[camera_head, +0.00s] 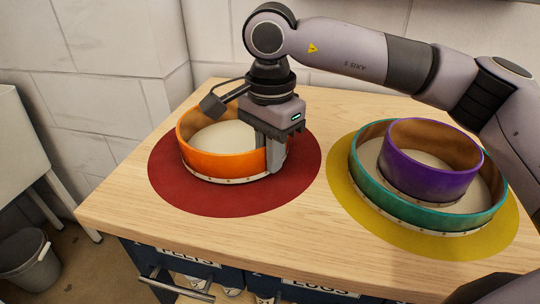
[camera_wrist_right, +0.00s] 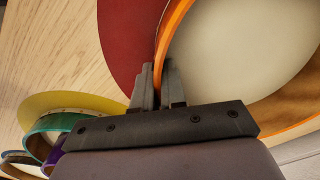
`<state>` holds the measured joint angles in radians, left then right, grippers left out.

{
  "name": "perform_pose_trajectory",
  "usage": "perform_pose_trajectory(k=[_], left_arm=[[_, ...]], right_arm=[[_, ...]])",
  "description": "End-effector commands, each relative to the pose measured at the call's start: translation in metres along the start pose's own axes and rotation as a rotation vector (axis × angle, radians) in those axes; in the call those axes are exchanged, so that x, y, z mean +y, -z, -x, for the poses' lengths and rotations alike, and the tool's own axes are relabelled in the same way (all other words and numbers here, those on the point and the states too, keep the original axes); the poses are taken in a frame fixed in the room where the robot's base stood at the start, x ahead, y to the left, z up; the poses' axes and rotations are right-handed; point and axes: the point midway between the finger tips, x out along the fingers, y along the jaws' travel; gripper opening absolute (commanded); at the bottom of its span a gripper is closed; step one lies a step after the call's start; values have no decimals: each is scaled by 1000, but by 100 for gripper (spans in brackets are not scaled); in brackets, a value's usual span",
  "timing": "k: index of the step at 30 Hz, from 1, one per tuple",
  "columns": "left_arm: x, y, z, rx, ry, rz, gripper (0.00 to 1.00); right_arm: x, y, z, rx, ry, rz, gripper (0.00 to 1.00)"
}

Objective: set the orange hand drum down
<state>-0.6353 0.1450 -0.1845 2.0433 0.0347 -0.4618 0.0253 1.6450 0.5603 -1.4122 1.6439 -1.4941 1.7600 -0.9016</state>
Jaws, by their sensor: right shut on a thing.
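The orange hand drum (camera_head: 215,164) is at the round dark red mat (camera_head: 190,198) on the left of the bench, its open side up and its pale skin showing inside. I cannot tell whether its base touches the mat. My right gripper (camera_head: 276,160) points down and is shut on the right side of the drum's rim. In the right wrist view the orange rim (camera_wrist_right: 169,40) runs between the two fingers (camera_wrist_right: 158,85). My left gripper is not in view.
A teal drum (camera_head: 385,195) sits on a yellow round mat (camera_head: 345,196) at the right, with a smaller purple drum (camera_head: 430,180) inside it. Bare wood (camera_head: 240,235) lies in front of the mats. A grey bin (camera_head: 28,262) stands on the floor at the left.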

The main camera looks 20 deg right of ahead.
Motion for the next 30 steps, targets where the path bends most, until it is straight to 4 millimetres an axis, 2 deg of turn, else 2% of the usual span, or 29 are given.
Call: perform_pose_trajectory(k=[12, 13, 15, 25, 30], left_arm=[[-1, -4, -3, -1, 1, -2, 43], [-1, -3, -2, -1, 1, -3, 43], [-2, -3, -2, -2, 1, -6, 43], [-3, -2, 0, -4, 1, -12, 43], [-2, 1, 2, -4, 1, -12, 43]], right_arm=[[-1, 0, -8, 0, 5, 0, 0], [0, 0, -7, 0, 3, 1, 20], [0, 0, -7, 0, 3, 1, 36], [0, 0, -4, 0, 3, 1, 36], [-1, 0, 18, 1, 5, 0, 36]])
